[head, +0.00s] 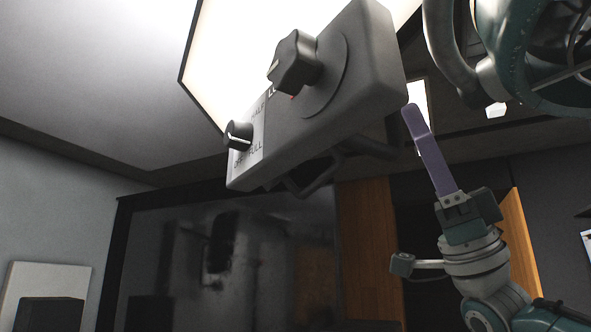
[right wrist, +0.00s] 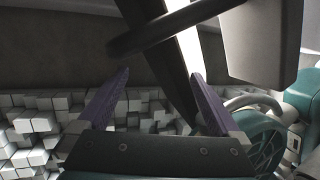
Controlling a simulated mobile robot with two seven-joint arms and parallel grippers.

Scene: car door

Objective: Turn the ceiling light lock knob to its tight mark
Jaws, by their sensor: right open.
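The ceiling light's grey control box (head: 365,75) hangs tilted at the top middle of the head view. The large dark lobed lock knob (head: 294,63) stands out from a round base on its face. A pale line shows on the knob, and a bit of red shows beside it. The knob partly hides the label, so I cannot read its tight mark. My right gripper (head: 412,110) is to the right of the box, fingers pointing up, apart from the knob. In the right wrist view its purple fingers (right wrist: 160,74) are spread and empty. My left gripper is out of view.
A smaller black knob (head: 238,135) with HALF and FULL lettering sits at the box's lower left. A bright light panel (head: 225,50) is behind the box. Dark curved bars (head: 318,178) hang under it. A dark curved bar (right wrist: 160,30) crosses above my right fingers.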

